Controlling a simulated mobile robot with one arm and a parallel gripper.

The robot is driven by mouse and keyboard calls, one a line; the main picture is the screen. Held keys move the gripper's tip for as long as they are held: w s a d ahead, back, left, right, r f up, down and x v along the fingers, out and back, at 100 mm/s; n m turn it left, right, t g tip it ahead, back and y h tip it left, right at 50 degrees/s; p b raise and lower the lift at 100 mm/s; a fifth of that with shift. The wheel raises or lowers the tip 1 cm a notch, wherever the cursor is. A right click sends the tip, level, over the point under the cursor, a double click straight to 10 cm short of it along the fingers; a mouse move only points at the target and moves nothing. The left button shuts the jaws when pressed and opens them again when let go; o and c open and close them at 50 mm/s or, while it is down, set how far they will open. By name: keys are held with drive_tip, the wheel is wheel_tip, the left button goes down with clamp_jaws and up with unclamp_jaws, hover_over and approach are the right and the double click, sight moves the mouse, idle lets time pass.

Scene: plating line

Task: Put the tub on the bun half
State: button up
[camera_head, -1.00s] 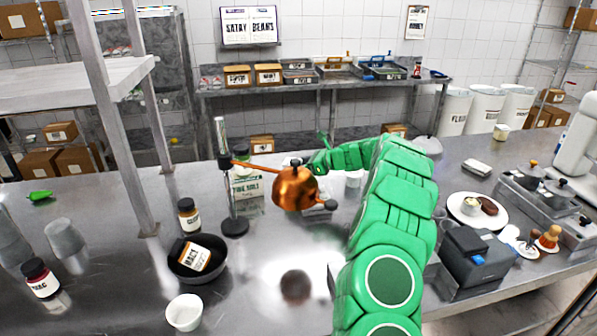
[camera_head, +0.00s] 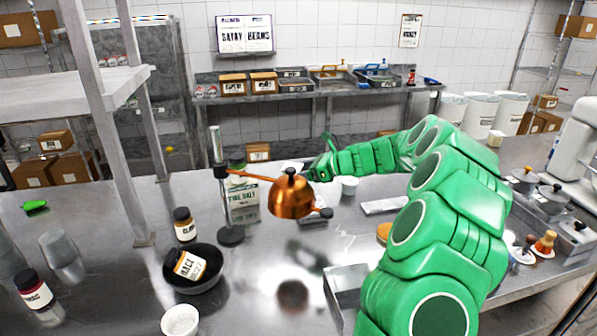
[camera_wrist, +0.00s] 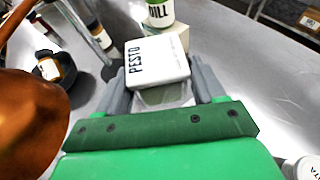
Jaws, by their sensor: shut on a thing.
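The tub has a white lid marked PESTO and a clear body; it fills the middle of the wrist view (camera_wrist: 157,62). My gripper (camera_wrist: 161,82) is shut on it, with one grey finger at each side. In the head view my gripper (camera_head: 316,169) is held above the counter, just behind the copper lamp. A rounded orange-brown thing (camera_head: 384,231) shows beside my arm on the counter. It may be the bun half, but my arm hides part of it and I cannot be sure.
The copper lamp (camera_head: 290,197) hangs from a stand close to my gripper. A flat tray (camera_head: 384,205) lies right of the cup.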

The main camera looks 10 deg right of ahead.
drive_tip(key=shift+s+r, duration=0.25)
drive_tip(key=shift+s, duration=0.3)
drive_tip(key=shift+s+r, duration=0.2)
drive_tip(key=shift+s, duration=0.3)
